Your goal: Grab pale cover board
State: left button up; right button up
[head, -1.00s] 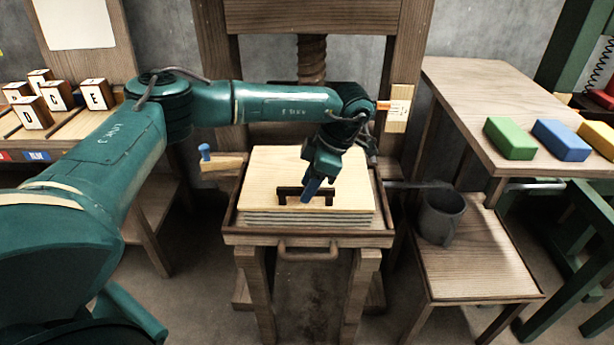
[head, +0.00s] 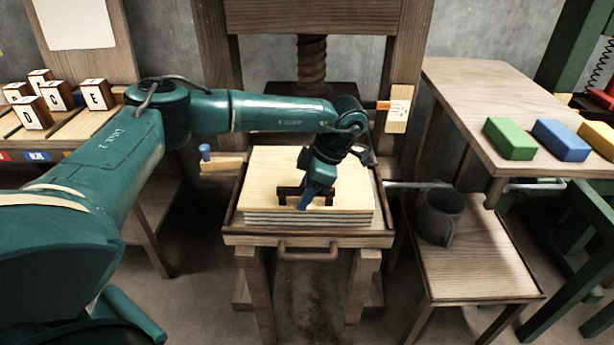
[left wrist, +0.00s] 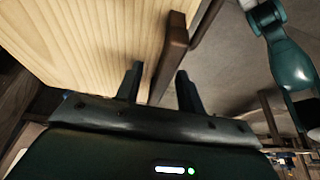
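The pale cover board (head: 272,172) lies flat on top of a stack of sheets in the wooden press tray (head: 232,219), in the middle of the head view. A dark handle (head: 287,193) stands on the board near its front edge. My left gripper (head: 308,203) is down at this handle. In the left wrist view its two fingers (left wrist: 159,88) are apart, with the brown handle bar (left wrist: 175,45) running between them and a gap visible. The board's pale grain (left wrist: 90,45) fills the upper left there. My right gripper is not in view.
A dark mug (head: 440,217) stands on a low stool right of the press. Green (head: 510,138), blue (head: 562,140) and yellow blocks lie on the right table. Lettered cubes (head: 58,95) sit at the left. The wooden press frame (head: 220,90) and its screw rise behind the board.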

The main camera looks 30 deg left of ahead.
pick_arm(q)
grip_shut()
dwell(0.4)
jog(key=shift+r, duration=0.1)
